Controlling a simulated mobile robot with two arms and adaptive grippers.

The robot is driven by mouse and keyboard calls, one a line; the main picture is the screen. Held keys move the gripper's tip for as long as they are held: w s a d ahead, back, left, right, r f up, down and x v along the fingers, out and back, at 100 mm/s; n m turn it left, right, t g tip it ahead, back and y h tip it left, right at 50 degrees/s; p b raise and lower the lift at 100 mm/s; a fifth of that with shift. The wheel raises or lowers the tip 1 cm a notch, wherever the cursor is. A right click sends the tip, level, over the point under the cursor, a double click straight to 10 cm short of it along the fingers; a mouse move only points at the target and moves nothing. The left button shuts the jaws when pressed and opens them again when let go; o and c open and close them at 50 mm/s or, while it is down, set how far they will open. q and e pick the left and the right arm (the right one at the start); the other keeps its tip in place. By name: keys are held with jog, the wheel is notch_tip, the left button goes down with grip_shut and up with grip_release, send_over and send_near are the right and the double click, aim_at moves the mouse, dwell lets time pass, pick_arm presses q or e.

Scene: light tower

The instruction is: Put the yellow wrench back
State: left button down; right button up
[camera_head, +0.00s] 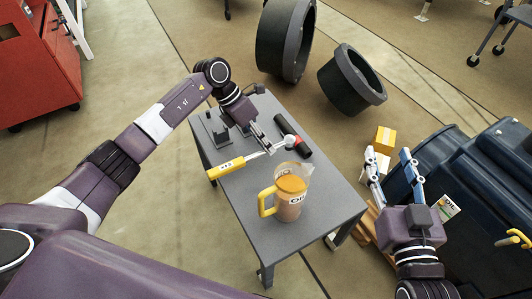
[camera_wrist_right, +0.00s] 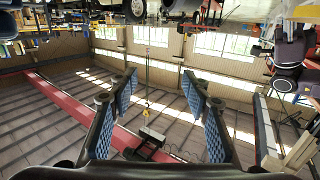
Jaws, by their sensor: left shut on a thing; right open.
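The yellow wrench (camera_head: 226,168) lies across the grey table in the head view, its yellow handle reaching past the table's left edge and its metal shaft pointing right. My left gripper (camera_head: 266,148) is shut on the wrench around the metal end, low over the table; the fingers partly hide that end. I cannot tell whether the wrench touches the tabletop. My right gripper (camera_head: 390,160) is open and empty, to the right of the table. Its spread fingers also show in the right wrist view (camera_wrist_right: 158,88), with nothing between them.
The grey table (camera_head: 243,215) carries an oil jug (camera_head: 291,198) with a yellow handle, a dark stand (camera_head: 216,128) and a red-and-black item (camera_head: 290,141). Dark blue bins (camera_head: 460,170) and a yellow box (camera_head: 384,139) are at right. The table's front left is clear.

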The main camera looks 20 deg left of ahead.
pick_arm(q)
notch_tip(320, 180, down, 3)
jog(key=shift+b, duration=0.35)
jog(key=shift+f, duration=0.15)
pick_arm(e)
jog(key=shift+s+a+r+t+y, duration=0.2)
jog(key=shift+r+t, duration=0.4)
jog(key=shift+r, duration=0.65)
jog(key=shift+w+a+r+t+y, duration=0.1)
jog(key=shift+r+t+y, duration=0.35)
jog(key=shift+r, duration=0.8)
pick_arm(q)
jog(key=shift+f, duration=0.1)
jog(key=c, duration=2)
grip_release()
jog(key=shift+o, duration=0.2)
pick_arm(e)
jog(key=shift+s+r+t, duration=0.1)
jog(key=shift+r+t, duration=0.25)
